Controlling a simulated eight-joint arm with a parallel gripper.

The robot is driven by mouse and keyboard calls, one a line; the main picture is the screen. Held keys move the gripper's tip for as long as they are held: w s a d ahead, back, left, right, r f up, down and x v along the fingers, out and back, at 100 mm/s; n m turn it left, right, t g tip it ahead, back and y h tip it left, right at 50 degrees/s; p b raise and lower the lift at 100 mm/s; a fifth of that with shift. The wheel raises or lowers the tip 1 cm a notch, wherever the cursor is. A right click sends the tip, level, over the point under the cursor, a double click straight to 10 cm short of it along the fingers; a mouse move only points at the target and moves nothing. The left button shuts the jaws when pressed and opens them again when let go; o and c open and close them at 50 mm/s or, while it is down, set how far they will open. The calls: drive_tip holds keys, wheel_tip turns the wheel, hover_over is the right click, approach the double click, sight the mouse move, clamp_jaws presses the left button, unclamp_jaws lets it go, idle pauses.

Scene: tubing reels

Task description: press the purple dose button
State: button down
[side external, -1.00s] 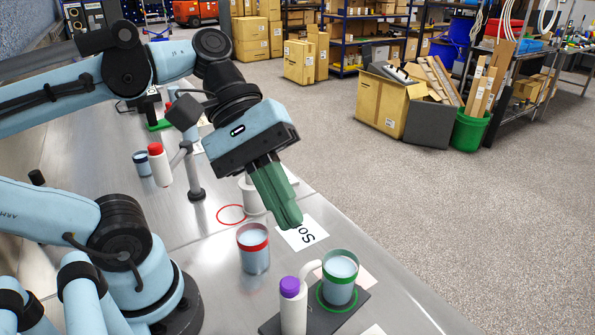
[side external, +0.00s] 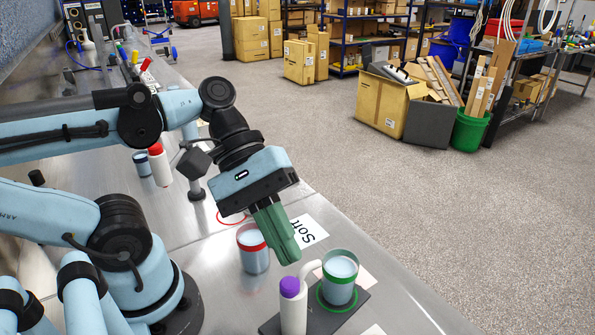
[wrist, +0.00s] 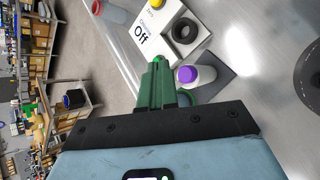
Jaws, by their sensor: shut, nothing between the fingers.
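The purple dose button (side external: 290,287) tops a white dispenser (side external: 294,316) with a curved spout, on a dark base plate (side external: 352,310). A green-rimmed cup (side external: 340,281) of bluish content stands by the spout. My gripper (side external: 288,257) has its green fingers shut and empty, tilted downward. In the side view its tips appear just above the button, with a small gap. In the wrist view the purple button (wrist: 187,74) shows just right of the gripper tips (wrist: 157,62). The exact height gap is hard to tell.
A red-rimmed cup (side external: 253,254) stands left of my fingers in the side view, close to them. A printed card (side external: 306,232) lies behind them.

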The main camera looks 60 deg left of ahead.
drive_tip(key=shift+f, duration=1.5)
drive_tip(key=shift+f, duration=0.1)
idle(0.9)
drive_tip(key=shift+f, duration=0.3)
drive_tip(key=shift+f, duration=0.5)
idle(0.7)
drive_tip(key=shift+r, duration=0.95)
drive_tip(key=shift+r, duration=0.1)
drive_tip(key=shift+r, duration=2.4)
idle(0.6)
